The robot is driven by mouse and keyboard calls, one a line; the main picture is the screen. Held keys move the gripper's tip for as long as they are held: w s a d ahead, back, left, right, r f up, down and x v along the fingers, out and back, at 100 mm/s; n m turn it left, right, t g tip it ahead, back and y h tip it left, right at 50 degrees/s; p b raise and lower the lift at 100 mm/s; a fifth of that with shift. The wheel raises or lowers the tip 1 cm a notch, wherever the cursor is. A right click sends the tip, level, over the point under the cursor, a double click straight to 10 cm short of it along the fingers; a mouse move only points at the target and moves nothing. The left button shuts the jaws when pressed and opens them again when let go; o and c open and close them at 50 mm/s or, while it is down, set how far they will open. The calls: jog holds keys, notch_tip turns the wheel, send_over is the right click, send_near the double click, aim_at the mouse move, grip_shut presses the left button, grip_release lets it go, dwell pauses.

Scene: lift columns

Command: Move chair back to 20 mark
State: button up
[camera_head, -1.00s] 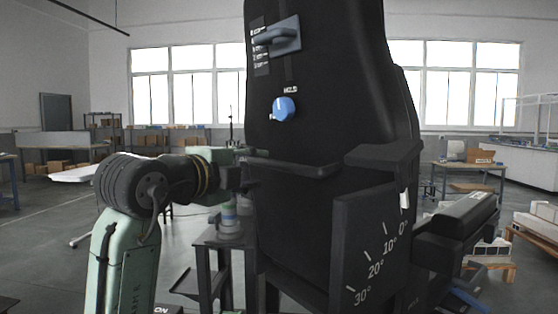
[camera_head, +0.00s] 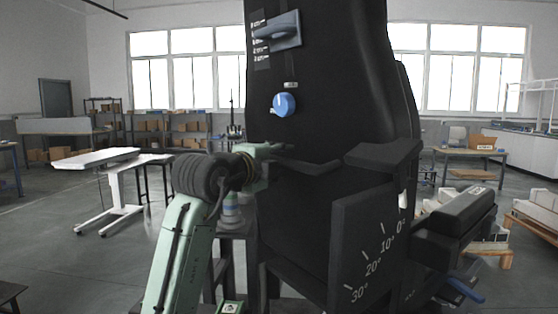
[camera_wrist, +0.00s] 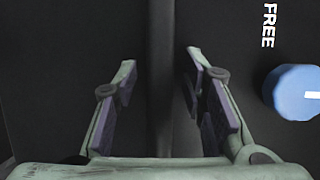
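The black chair back (camera_head: 325,80) stands nearly upright in the head view. A dark horizontal bar (camera_head: 315,166) crosses it. The angle plate (camera_head: 358,245) is marked 0° to 30°, and a small white pointer (camera_head: 403,199) sits near 0°. A blue knob (camera_head: 284,105) is on the chair back; it also shows in the wrist view (camera_wrist: 297,92), beside the word FREE. My gripper (camera_wrist: 160,85) is open, its fingers on either side of the dark bar (camera_wrist: 161,60) with gaps showing. In the head view my gripper (camera_head: 278,150) is at the bar's left end, its fingertips hard to make out.
A blue lever handle (camera_head: 277,31) is above the knob. A black armrest (camera_head: 465,212) juts out at right. A dark stand (camera_head: 240,235) with a bottle-like item is behind my arm. A white wheeled table (camera_head: 95,158) stands at left, with open floor around it.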

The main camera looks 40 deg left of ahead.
jog(key=shift+c, duration=0.4)
grip_shut()
dwell(0.4)
